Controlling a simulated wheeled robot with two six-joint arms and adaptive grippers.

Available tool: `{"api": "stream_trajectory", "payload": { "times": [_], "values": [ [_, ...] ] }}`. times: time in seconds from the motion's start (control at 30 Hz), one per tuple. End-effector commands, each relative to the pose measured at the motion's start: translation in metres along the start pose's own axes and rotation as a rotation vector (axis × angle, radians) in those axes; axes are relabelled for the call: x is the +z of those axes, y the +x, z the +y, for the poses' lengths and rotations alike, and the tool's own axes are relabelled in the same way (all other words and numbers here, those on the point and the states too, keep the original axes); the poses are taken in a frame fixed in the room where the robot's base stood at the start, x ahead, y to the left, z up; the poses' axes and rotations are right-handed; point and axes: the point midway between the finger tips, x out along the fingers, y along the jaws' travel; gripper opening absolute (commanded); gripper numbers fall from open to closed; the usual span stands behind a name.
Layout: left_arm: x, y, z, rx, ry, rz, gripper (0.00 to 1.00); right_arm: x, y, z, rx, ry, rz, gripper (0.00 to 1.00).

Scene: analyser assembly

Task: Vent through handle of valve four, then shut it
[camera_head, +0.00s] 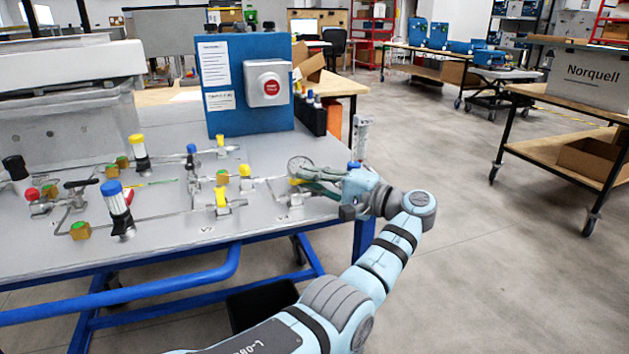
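Small valves and thin metal pipes sit on the grey bench top. A round gauge (300,166) stands just behind the fingertips.
A blue panel (232,115) with a red button (270,87) stands at the back of the bench. Blue-capped (118,205) and yellow-capped (138,152) cylinders stand upright at the left. A clear tank (60,125) is behind them.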

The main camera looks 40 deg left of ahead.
Motion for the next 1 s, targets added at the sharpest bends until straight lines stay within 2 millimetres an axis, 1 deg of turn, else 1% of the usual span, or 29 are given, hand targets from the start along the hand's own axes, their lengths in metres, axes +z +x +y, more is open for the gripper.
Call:
{"api": "stream_trajectory", "payload": {
  "times": [0.23, 0.33, 0.43, 0.53, 0.7, 0.8, 1.0],
  "values": [
    [-0.001, -0.002, -0.001, -0.001, -0.001, 0.005, 0.16, 0.000, 0.000, 0.000, 0.000, 0.000, 0.000, 0.33],
    [-0.002, -0.008, -0.001, 0.000, -0.002, 0.006, 0.16, 0.001, 0.000, 0.000, 0.000, 0.000, -0.001, 0.33],
    [-0.001, -0.027, -0.001, 0.000, 0.001, 0.008, 0.16, 0.000, 0.000, 0.000, 0.000, 0.000, -0.001, 0.33],
    [-0.001, -0.052, -0.002, -0.001, 0.000, 0.008, 0.16, 0.000, 0.000, 0.000, 0.000, 0.000, -0.001, 0.33],
    [0.000, -0.071, -0.001, 0.000, 0.001, 0.003, 0.16, 0.000, 0.000, 0.000, 0.000, 0.000, 0.000, 0.33],
    [0.001, -0.075, -0.001, -0.001, -0.002, 0.002, 0.16, 0.000, 0.000, 0.000, 0.000, 0.000, 0.000, 0.33],
    [0.001, -0.075, -0.001, -0.001, -0.002, 0.002, 0.16, 0.000, 0.000, 0.000, 0.000, 0.000, 0.000, 0.33]
  ]
}}
